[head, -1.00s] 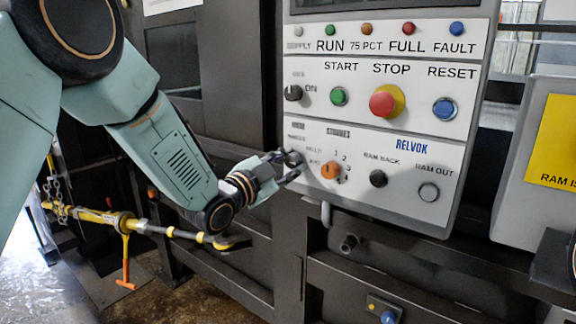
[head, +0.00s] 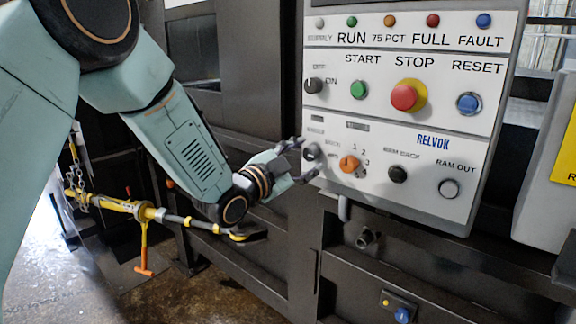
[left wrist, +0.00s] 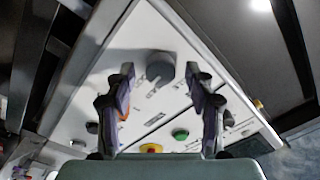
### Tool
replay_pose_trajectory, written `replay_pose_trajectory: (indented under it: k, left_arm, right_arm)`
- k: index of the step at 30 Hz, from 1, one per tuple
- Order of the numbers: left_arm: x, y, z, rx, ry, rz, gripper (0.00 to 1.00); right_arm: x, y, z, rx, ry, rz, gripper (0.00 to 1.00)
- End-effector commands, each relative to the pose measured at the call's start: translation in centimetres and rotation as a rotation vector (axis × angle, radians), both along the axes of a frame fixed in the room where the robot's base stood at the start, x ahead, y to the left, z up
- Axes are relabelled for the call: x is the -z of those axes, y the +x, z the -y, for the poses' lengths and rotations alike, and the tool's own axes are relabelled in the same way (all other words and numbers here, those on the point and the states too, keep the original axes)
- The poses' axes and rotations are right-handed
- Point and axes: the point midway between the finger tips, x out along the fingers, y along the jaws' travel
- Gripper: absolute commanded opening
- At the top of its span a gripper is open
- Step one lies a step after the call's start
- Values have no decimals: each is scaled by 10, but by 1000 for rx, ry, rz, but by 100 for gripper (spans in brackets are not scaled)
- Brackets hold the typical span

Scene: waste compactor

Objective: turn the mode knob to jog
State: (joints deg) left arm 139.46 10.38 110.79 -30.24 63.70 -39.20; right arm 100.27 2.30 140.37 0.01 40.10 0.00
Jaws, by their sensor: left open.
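The mode knob (head: 312,152) is a small dark grey knob at the lower left of the control panel (head: 470,210). In the left wrist view the knob (left wrist: 160,66) sits between and a little beyond my finger ends. My left gripper (head: 304,159) is open at the panel's left edge, one finger above the knob and one below it. It also shows in the left wrist view (left wrist: 160,76), with a gap on each side of the knob. The small labels around the knob are too blurred to read, so its setting is unclear. My right gripper is out of view.
An orange selector (head: 349,163) is just right of the knob, then a black button (head: 398,174). The red stop button (head: 404,97) and the dark switch (head: 314,86) are higher up. A yellow bar (head: 110,203) hangs below my left arm.

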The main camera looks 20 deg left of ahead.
Motion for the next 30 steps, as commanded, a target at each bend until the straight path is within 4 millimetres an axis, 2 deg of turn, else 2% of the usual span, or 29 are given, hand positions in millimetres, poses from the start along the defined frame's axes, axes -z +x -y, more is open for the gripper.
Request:
replay_pose_trajectory:
  k: [9,15,24,30]
  left_arm:
    - [1,-52,-20,-3,-8,0,54]
    - [2,-78,-29,-2,-9,1,54]
    - [3,-99,-37,-2,-3,0,54]
    - [4,-103,-37,0,-1,1,54]
  right_arm:
    - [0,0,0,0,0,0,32]
    - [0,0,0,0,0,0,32]
    - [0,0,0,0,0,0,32]
    - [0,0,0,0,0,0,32]
